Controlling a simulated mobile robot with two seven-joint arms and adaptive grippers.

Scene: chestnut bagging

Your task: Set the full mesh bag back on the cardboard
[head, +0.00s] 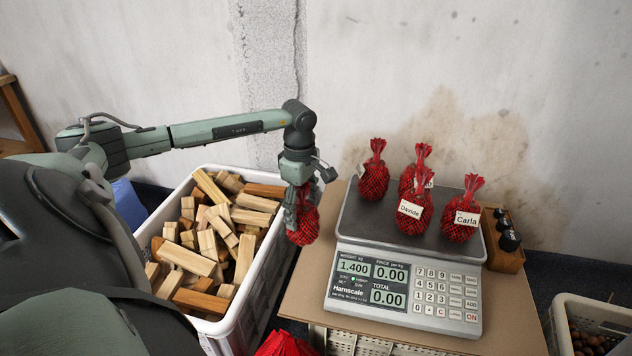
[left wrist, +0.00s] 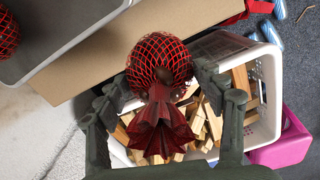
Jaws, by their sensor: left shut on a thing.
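My left gripper (head: 301,208) is shut on a full red mesh bag (head: 304,226), which hangs below it at the left edge of the cardboard (head: 307,292), over or beside the rim of the wood crate. In the left wrist view the bag (left wrist: 158,62) sits between the two fingers (left wrist: 160,90), with its gathered red top toward the camera. The cardboard (left wrist: 120,62) is bare beside it there. Whether the bag touches anything below cannot be told. My right gripper is not in view.
A scale (head: 408,288) reading 1.400 stands on the cardboard and bears several red mesh bags, some with name tags, such as Carla (head: 461,215). A white crate (head: 262,262) of wood blocks stands left. A weight block (head: 505,256) and a chestnut crate (head: 560,312) are right.

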